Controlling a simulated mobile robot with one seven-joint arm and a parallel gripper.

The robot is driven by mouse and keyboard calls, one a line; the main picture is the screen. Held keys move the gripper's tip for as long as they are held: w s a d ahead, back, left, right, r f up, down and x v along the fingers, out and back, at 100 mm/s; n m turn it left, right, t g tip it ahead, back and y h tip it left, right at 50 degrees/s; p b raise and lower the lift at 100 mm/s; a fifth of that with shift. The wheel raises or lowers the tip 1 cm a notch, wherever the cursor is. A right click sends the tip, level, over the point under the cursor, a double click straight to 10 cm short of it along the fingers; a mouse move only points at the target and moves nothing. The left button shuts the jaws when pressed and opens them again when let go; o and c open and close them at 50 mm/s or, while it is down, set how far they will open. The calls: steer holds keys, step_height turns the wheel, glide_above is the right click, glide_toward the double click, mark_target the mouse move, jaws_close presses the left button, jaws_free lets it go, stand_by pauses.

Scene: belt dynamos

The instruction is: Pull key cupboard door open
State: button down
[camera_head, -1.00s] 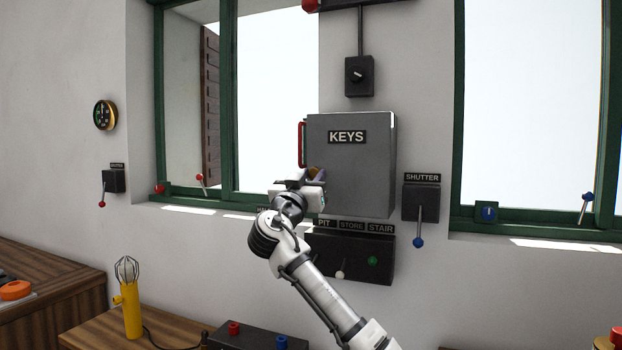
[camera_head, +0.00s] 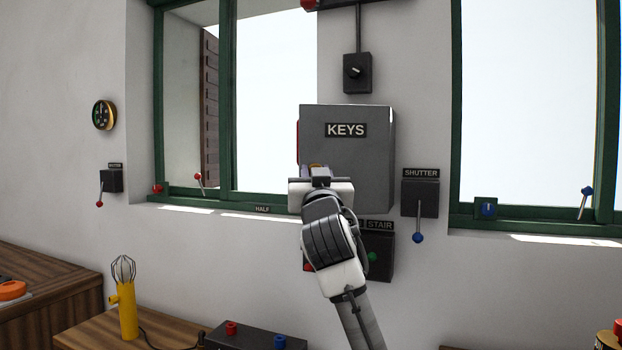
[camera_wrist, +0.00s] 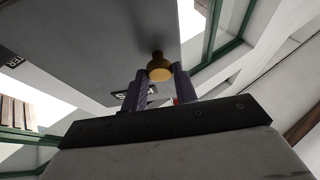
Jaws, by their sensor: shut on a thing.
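The key cupboard (camera_head: 362,165) is a grey box on the wall with a dark KEYS label (camera_head: 346,130) on its front. The door seems to be open by a small angle or flush; I cannot tell which. In the wrist view a brass knob (camera_wrist: 159,68) stands out from the grey door (camera_wrist: 110,60). My gripper (camera_wrist: 161,85) has a finger on each side of the knob and is shut on it. In the head view my gripper (camera_head: 319,174) is in front of the cupboard's lower left, and my wrist hides the knob.
A SHUTTER lever (camera_head: 419,202) hangs right of the cupboard. A switch box with a STAIR label (camera_head: 380,225) is below it, partly behind my arm. A rotary switch (camera_head: 357,73) is above. Green-framed windows flank it. A yellow lamp (camera_head: 127,305) stands on the bench.

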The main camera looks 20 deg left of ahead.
steer(key=s+d+n+g+y+p, duration=0.1)
steer(key=s+d+n+g+y, duration=0.1)
steer(key=d+n+g+y, duration=0.3)
steer(key=s+d+n+g+y+p, duration=0.1)
steer(key=s+d+n+g+y, duration=0.2)
steer(key=d+n+g+y, duration=0.3)
steer(key=shift+s+d+g+y, duration=0.35)
steer(key=shift+d+g+y, duration=0.65)
steer(key=shift+d+g, duration=1.35)
steer(key=shift+a+g, duration=0.25)
steer(key=shift+g, duration=0.1)
steer(key=c, duration=1.1)
jaws_free()
steer(key=b+v, duration=0.3)
steer(key=v, duration=1)
steer(key=shift+d+b, duration=0.35)
steer(key=shift+b, duration=0.05)
